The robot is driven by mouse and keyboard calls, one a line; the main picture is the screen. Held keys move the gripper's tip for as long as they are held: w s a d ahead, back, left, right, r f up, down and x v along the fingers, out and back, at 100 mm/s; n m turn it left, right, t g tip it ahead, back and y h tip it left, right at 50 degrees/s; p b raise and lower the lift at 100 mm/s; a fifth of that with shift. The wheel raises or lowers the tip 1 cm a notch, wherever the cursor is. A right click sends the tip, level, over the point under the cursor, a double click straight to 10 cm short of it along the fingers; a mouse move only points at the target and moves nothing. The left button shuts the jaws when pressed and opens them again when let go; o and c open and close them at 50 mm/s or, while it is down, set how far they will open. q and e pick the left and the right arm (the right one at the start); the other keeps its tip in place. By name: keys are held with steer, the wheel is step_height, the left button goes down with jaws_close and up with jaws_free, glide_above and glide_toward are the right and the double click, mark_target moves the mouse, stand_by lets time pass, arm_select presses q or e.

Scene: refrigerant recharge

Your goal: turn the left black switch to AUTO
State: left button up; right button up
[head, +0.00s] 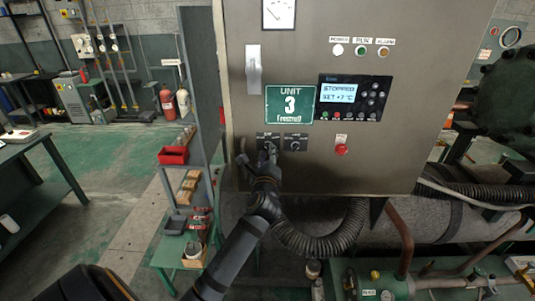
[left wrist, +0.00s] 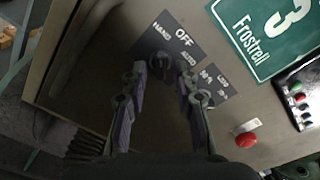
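The left black switch (left wrist: 161,66) is a round dark knob on a black plate marked HAND, OFF and AUTO in the left wrist view. In the head view its plate (head: 263,136) is on the grey cabinet front, with the knob mostly hidden by my gripper. My left gripper (left wrist: 163,82) is open, its two fingers apart at either side of the knob; I see no clear contact. It also shows in the head view (head: 267,155), facing the panel. The knob's pointer direction is too dark to tell. My right gripper is out of view.
A second black switch (head: 295,142) is close to the right, its plate near my right-hand finger in the wrist view. A red button (head: 341,149) is further right. The display (head: 340,93) reads STOPPED. A corrugated hose (head: 328,240) hangs below the cabinet.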

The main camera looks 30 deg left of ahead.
arm_select(q)
steer(key=shift+w+a, duration=0.15)
steer(key=shift+w, duration=0.15)
steer(key=shift+c, duration=0.5)
steer(key=c, duration=0.5)
jaws_close()
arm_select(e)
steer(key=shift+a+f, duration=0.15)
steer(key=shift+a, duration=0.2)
arm_select(q)
steer(key=m+p, duration=0.4)
steer(key=p, duration=0.2)
steer(key=shift+m, duration=0.3)
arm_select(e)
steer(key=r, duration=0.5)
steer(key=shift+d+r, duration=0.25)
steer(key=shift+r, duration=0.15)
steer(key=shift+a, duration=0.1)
